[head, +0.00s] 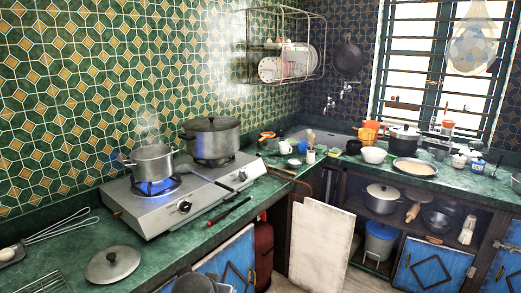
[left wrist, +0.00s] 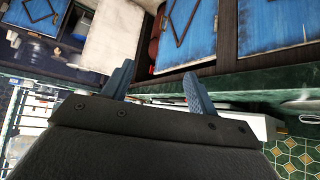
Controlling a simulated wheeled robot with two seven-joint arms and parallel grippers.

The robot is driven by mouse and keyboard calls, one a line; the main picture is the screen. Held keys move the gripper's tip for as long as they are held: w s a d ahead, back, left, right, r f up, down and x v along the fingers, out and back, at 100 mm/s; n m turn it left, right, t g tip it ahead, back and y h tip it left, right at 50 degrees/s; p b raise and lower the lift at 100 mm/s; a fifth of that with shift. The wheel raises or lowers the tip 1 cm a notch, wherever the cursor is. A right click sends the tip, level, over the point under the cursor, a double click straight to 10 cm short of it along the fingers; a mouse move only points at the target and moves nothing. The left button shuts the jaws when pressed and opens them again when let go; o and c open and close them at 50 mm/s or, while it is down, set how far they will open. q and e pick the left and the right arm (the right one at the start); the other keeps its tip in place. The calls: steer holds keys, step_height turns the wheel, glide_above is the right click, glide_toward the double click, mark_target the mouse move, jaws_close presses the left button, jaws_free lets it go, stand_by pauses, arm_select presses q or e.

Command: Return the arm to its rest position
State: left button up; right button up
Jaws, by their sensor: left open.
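My left gripper (left wrist: 159,70) shows in the left wrist view. Its two blue-grey fingers are spread apart with nothing between them. Blue cabinet doors (left wrist: 186,30) lie beyond the fingers, and that view looks turned over. In the head view, a dark rounded part of mine shows at the bottom edge, low in front of the counter; its fingers cannot be made out there. The silver gas hotplate (head: 165,218) stands on the green counter, apart from that part. A steaming saucepan (head: 152,163) sits over a blue flame on its left burner. My right gripper is not in view.
A lidded pot (head: 212,139) stands on the right burner. A loose lid (head: 112,265) and a whisk (head: 60,227) lie on the counter at left. A pale board (head: 318,246) leans before the cabinets. Blue cabinet doors (head: 228,265) are under the counter's front edge.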

arm_select(q)
steer(key=s+f+g, duration=0.2)
steer(key=s+f, duration=0.5)
steer(key=s, duration=0.4)
steer(key=s+a+f+g, duration=0.1)
steer(key=s+f+g, duration=0.1)
steer(key=s+f, duration=0.4)
steer(key=s+a+f+g, duration=0.1)
steer(key=s+f, duration=0.6)
steer(key=s, duration=0.8)
steer(key=shift+s+a+f+g, duration=0.3)
steer(key=shift+s+g, duration=0.1)
steer(key=shift+g, duration=0.1)
